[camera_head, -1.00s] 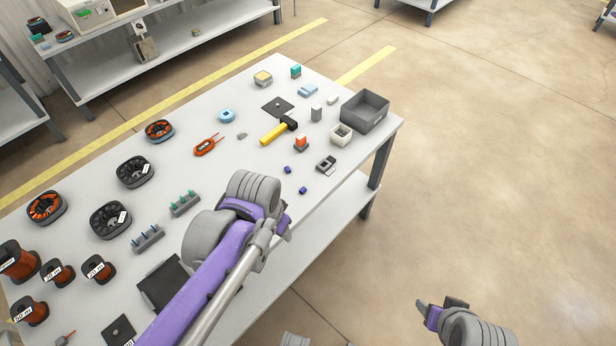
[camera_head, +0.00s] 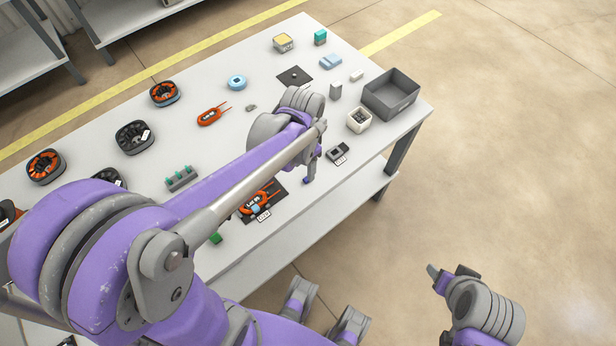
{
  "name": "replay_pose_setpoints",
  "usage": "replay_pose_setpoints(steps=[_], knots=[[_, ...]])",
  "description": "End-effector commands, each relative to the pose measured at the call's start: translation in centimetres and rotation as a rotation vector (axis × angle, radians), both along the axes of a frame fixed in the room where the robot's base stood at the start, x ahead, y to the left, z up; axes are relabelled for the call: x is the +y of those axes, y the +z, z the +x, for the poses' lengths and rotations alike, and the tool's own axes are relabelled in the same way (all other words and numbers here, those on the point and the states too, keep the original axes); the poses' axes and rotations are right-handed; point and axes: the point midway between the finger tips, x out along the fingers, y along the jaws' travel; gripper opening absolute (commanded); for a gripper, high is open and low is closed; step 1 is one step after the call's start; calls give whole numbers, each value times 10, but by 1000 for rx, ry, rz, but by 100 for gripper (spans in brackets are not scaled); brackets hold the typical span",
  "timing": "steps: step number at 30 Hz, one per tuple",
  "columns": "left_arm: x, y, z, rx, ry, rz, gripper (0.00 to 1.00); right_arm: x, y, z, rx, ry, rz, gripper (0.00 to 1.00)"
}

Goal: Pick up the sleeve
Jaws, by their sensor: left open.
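A small dark blue-purple piece (camera_head: 306,181), which looks like a sleeve, lies on the table near its front edge. My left gripper (camera_head: 311,170) is open and points down right at this piece. I cannot tell whether its fingers are around it or just beside it. The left hand and forearm hide the table behind them, and a second small piece cannot be seen now. My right gripper (camera_head: 448,274) is off the table at the lower right, and its jaw gap is unclear.
A grey connector-like part (camera_head: 338,152) lies close to the right of my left gripper. A white cup (camera_head: 359,120) and a grey bin (camera_head: 391,94) stand farther right. An orange coil on a dark plate (camera_head: 260,203) lies left of the gripper. Spools fill the left side.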

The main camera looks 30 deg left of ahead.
Motion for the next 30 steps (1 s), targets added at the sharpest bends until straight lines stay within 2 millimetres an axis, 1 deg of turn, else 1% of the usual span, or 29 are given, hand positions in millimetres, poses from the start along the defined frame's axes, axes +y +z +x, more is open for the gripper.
replay_pose_setpoints(steps=[1,5,12,15,18,23,24,26,30], knots=[[0,-5,0,0,0,0,55,0,-1,0,0,0,0,59],[-1,-13,2,0,0,0,55,0,-2,0,1,0,0,59],[-3,-48,9,0,0,0,55,0,-8,-1,2,0,0,59],[-3,-57,9,-1,0,1,55,0,-9,-1,3,0,0,59],[-3,-61,9,-1,0,1,55,0,-9,-1,3,0,0,59],[-3,-60,8,-1,0,1,55,0,-9,-1,3,0,0,59],[-3,-60,8,-1,0,1,51,0,-9,-1,3,0,0,59],[-3,-60,8,-1,0,1,41,0,-9,-1,3,0,0,59],[-3,-60,8,-1,0,0,15,0,-9,-1,3,0,0,59]])
